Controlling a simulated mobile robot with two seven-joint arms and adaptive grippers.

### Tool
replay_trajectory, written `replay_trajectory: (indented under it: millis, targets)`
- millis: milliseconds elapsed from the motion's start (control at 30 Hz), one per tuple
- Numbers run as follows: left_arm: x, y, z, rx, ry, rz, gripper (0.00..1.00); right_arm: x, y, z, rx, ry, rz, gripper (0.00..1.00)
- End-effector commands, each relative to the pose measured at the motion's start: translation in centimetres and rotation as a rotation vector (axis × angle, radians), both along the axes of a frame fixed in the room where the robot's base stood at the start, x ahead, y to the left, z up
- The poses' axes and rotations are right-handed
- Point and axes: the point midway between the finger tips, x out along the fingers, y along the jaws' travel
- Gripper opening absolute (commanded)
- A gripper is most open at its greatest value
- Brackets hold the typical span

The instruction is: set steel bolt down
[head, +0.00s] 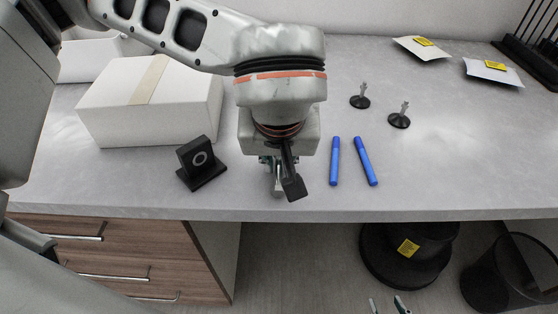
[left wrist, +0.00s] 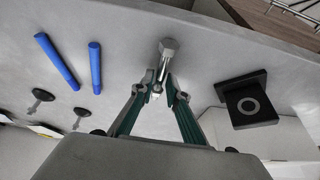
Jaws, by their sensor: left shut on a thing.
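The steel bolt (left wrist: 168,49) shows in the left wrist view with its hex head pointing away from my gripper. My left gripper (left wrist: 159,90) is shut on the shank of the bolt. In the head view my left gripper (head: 278,180) is over the front part of the grey worktop (head: 450,160), between a black stand and two blue markers. The arm hides much of the bolt there, and I cannot tell whether it touches the worktop. My right gripper (head: 388,306) shows only its fingertips at the bottom edge of the head view, apart and empty.
The black stand with a ring (head: 200,163) is left of the gripper, with a white box (head: 150,100) behind. Blue markers (head: 335,160) and black-footed studs (head: 400,117) are to the right. Packets (head: 422,48) and a black rack (head: 530,50) are farther back. The front right worktop is clear.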

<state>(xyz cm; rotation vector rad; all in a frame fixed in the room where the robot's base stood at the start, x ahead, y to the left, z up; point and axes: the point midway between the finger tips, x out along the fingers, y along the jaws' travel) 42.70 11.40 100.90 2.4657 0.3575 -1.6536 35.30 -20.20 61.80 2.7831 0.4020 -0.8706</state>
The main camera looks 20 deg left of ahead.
Motion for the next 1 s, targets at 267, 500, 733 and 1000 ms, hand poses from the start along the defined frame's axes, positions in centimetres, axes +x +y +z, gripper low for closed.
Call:
replay_trajectory:
  millis: [267, 500, 733, 1000]
  targets:
    - [0.0, 0.0, -0.2, -0.001, -0.001, 0.000, 0.00, 0.0, 0.0, 0.0, -0.001, 0.001, 0.000, 0.40]
    - [0.0, 0.0, -0.5, 0.000, -0.001, 0.000, 0.32, -0.1, -0.1, -0.3, -0.004, 0.003, 0.001, 0.40]
    - [0.0, 0.0, -0.5, 0.000, -0.001, 0.000, 0.32, 0.1, -0.1, 0.0, -0.004, -0.002, 0.001, 0.40]
    - [-0.3, -0.2, 0.9, -0.001, -0.004, -0.001, 0.32, 0.2, 0.0, 0.3, 0.000, -0.006, 0.000, 0.40]
